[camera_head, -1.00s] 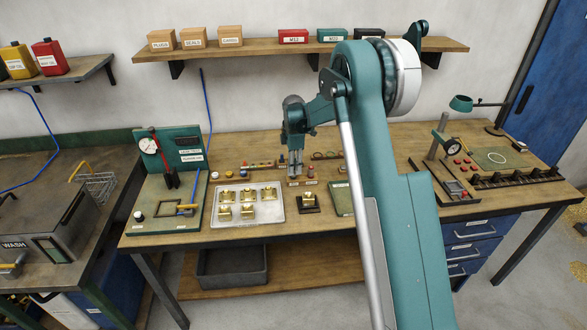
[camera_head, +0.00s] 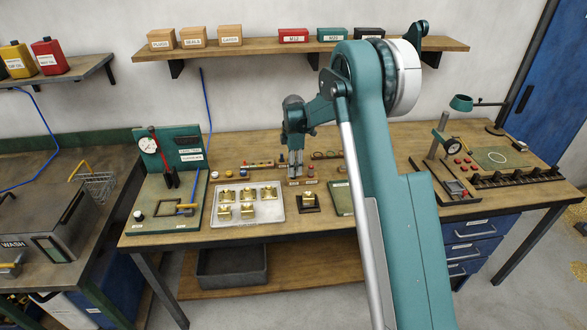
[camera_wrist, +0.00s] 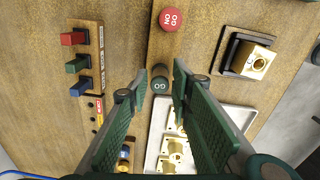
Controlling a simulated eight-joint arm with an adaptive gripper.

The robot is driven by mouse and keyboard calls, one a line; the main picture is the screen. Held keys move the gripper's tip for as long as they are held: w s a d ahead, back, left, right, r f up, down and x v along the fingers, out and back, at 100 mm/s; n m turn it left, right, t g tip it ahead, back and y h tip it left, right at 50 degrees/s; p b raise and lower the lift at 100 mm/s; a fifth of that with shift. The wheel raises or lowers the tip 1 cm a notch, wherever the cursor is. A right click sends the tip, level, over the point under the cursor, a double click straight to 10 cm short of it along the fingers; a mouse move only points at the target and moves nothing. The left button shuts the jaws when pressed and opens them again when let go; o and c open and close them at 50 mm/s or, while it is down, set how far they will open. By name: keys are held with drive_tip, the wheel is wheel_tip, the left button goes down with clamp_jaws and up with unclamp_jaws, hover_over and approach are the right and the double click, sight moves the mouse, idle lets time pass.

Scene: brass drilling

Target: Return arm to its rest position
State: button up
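My arm reaches up and over the bench in the head view, with its wrist bent down. My gripper (camera_head: 296,170) points down above the middle of the workbench. In the wrist view my gripper (camera_wrist: 160,72) has its two green-padded fingers apart, with nothing held between them. A dark green cylinder marked GO (camera_wrist: 160,84) shows in the gap, on the bench side of the fingertips. A red cylinder marked NO GO (camera_wrist: 171,18) stands beyond it.
A pale tray (camera_head: 240,230) with several brass parts lies left of my gripper. One brass part sits on a dark block (camera_head: 308,210). A gauge stand (camera_head: 168,160) is left; another stand (camera_head: 443,145) is right. A shelf with boxes (camera_head: 300,52) hangs behind.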

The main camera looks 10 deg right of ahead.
drive_tip(key=o, duration=0.6)
drive_tip(key=shift+r, duration=0.2)
drive_tip(key=shift+r+p, duration=0.85)
drive_tip(key=shift+r, duration=2.5)
drive_tip(key=shift+s+r, duration=0.1)
